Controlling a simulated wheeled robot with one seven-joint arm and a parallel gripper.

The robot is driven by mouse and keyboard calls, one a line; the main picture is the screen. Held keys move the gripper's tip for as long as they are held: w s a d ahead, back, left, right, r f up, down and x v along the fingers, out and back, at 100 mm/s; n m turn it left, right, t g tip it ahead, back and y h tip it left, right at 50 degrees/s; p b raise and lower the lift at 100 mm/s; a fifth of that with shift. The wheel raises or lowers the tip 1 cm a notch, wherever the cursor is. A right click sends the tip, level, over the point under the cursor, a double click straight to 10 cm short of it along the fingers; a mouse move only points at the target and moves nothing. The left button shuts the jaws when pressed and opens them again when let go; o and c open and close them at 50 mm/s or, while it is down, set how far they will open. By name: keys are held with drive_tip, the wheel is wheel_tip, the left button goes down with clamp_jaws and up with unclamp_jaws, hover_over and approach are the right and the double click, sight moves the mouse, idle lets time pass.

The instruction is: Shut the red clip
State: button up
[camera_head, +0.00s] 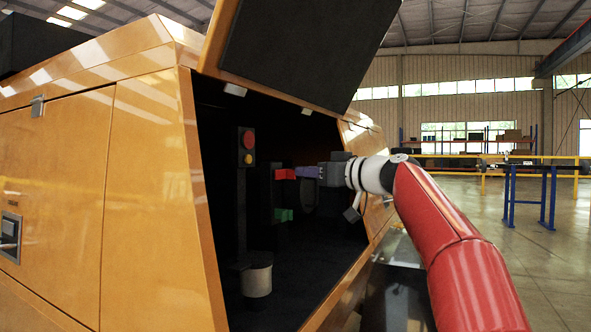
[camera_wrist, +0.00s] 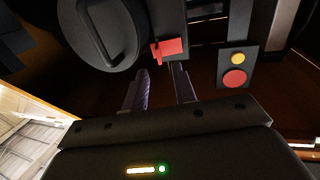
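The red clip (camera_head: 285,173) is a small red block inside the dark open compartment of the orange housing. In the wrist view the red clip (camera_wrist: 169,48) shows just beyond my fingertips, nearer the right finger. My gripper (camera_wrist: 160,72) is open, with a clear gap between its two fingers and nothing held. In the head view my gripper (camera_head: 304,172) reaches in from the right, with its purplish fingers level with the clip. I cannot tell whether a fingertip touches the clip. What the clip is mounted on is hard to see in the dark.
A green block (camera_head: 284,214) sits below the clip. A panel with red and yellow buttons (camera_head: 247,148) stands to the left. A pale cylinder (camera_head: 256,280) is lower left. The raised lid (camera_head: 290,45) hangs above. A round dark part (camera_wrist: 100,32) lies beyond the fingers in the wrist view.

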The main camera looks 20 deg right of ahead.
sight(287, 175)
drive_tip(key=shift+p+x, duration=0.55)
drive_tip(key=shift+x, duration=1.45)
clamp_jaws()
